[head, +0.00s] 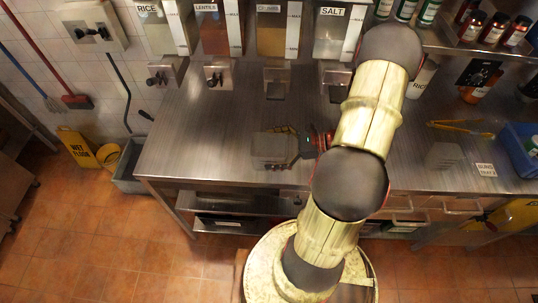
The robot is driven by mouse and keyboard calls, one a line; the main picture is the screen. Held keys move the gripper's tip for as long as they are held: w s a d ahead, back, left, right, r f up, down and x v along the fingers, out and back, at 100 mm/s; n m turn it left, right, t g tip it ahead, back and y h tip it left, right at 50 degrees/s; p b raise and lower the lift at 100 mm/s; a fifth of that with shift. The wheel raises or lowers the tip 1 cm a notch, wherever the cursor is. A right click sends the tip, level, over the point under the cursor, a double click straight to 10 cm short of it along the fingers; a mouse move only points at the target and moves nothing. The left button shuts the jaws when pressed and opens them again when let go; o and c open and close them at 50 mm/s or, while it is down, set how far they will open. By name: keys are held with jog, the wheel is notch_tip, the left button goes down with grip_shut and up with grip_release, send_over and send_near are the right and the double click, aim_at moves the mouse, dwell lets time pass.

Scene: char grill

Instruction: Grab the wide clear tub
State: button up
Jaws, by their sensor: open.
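A wide, low clear tub (267,151) stands on the steel counter near its front edge, left of my arm. My gripper (289,147) points left at the tub's right side. Its fingers are open, one toward the back of the tub and one toward the front. The tub seems to reach partly in between the fingers. I cannot tell whether they touch it. My arm hides part of the counter to the right.
Dispensers labelled rice (162,27), lentils (214,27) and salt (338,30) line the back wall. Another clear container (277,80) stands under the third dispenser. Yellow tongs (461,127) and a blue bin (521,147) are at right. The counter (205,130) is bare at left.

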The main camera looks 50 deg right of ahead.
jog(key=shift+c, duration=0.7)
jog(key=c, duration=1.1)
jog(key=shift+r, duration=0.1)
jog(key=shift+c, duration=0.5)
